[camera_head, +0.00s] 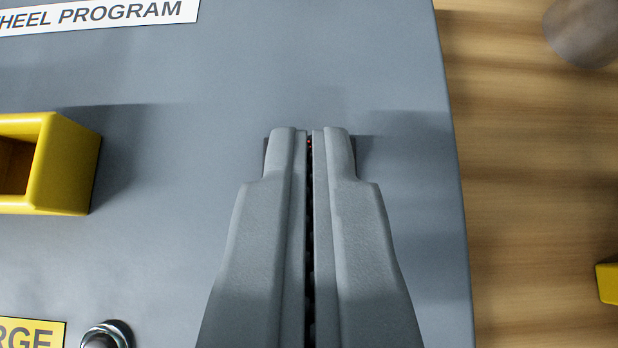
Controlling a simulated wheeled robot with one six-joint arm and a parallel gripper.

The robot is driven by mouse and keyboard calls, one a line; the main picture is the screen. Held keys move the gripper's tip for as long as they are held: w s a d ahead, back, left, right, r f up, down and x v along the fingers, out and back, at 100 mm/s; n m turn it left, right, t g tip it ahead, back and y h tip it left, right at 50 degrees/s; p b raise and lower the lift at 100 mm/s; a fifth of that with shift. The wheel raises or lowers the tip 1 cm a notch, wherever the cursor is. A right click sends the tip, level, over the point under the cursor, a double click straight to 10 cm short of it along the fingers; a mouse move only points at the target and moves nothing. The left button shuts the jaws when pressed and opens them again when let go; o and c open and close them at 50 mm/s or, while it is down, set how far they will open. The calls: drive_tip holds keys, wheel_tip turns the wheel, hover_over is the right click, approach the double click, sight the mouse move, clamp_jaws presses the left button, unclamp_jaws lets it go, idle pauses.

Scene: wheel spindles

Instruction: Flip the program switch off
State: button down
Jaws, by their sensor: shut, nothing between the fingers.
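My gripper (310,133) is shut and empty, in the middle of the view over the right part of a grey panel (330,50). A dark switch (357,145) lies behind the fingertips and is almost wholly covered by them. A white label (95,14) reading "HEEL PROGRAM", cut off at the left, is at the top left.
A yellow hollow housing (75,165) stands up from the panel at the left. A round metal knob (107,335) and a yellow label (30,334) ending in "RGE" are at the bottom left. Wooden floor, a blurred grey cylinder (585,30) and a yellow object (608,283) lie beyond the panel's right edge.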

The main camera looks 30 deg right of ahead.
drive_tip(key=shift+w+f, duration=0.1)
drive_tip(key=shift+f, duration=1)
drive_tip(key=shift+d, duration=0.1)
drive_tip(key=shift+w+f, duration=0.1)
drive_tip(key=shift+f, duration=0.2)
drive_tip(key=shift+d, duration=0.1)
drive_tip(key=shift+w+d+r, duration=0.2)
drive_tip(key=shift+w+d, duration=0.2)
drive_tip(key=shift+w, duration=0.25)
drive_tip(key=shift+r, duration=0.1)
